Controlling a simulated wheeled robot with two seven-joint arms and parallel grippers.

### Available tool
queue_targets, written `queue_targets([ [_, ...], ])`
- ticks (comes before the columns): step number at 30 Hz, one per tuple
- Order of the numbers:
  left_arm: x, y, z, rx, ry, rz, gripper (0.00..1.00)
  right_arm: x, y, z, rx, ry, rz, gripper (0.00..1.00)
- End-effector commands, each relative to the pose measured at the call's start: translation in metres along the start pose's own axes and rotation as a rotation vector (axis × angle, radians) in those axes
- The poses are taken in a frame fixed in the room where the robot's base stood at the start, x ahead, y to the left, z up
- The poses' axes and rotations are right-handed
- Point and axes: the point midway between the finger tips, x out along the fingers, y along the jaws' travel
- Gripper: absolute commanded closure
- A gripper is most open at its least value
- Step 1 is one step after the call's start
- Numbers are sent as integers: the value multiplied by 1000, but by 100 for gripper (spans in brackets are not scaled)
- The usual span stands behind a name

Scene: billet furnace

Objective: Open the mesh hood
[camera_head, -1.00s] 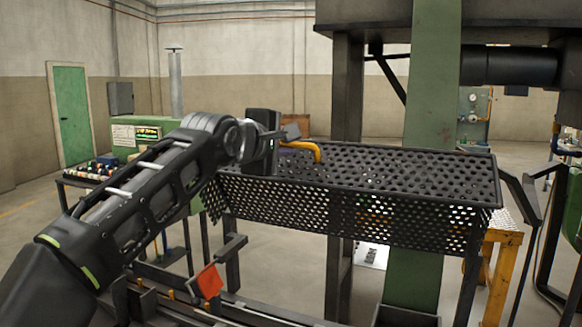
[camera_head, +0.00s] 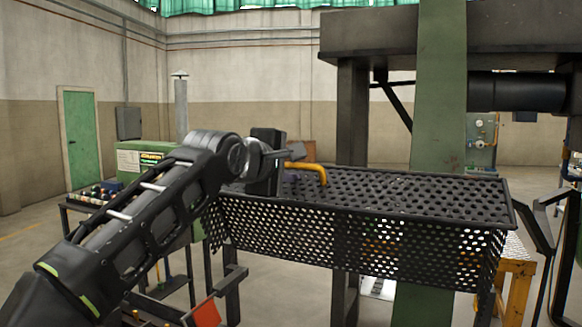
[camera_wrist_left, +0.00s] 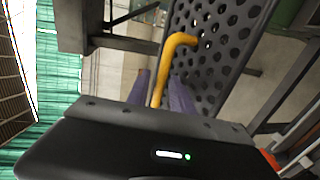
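The mesh hood (camera_head: 420,195) is a black perforated cover with a mesh front panel in the middle of the head view. It looks closed, with its top roughly level. Its yellow handle (camera_head: 312,168) rises at the left end of the top. My left gripper (camera_head: 290,170) is at this handle. In the left wrist view, the two purplish fingers (camera_wrist_left: 162,92) lie close on either side of the yellow handle (camera_wrist_left: 180,42) and appear shut on it. The gripper body hides the handle's near end. My right gripper is out of view.
A green column (camera_head: 440,110) and a dark post (camera_head: 351,120) stand close behind the hood. A dark overhead beam (camera_head: 400,35) crosses above it. An orange-red flag-like piece (camera_head: 205,313) sits low in front. A green control cabinet (camera_head: 150,155) stands at the left.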

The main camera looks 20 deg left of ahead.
Motion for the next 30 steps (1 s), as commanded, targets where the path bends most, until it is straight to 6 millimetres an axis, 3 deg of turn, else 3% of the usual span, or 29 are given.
queue_targets([
  [14,-1,-5,1,2,-2,-9,66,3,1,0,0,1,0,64],
  [30,-75,-2,0,1,-1,0,66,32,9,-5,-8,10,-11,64],
])
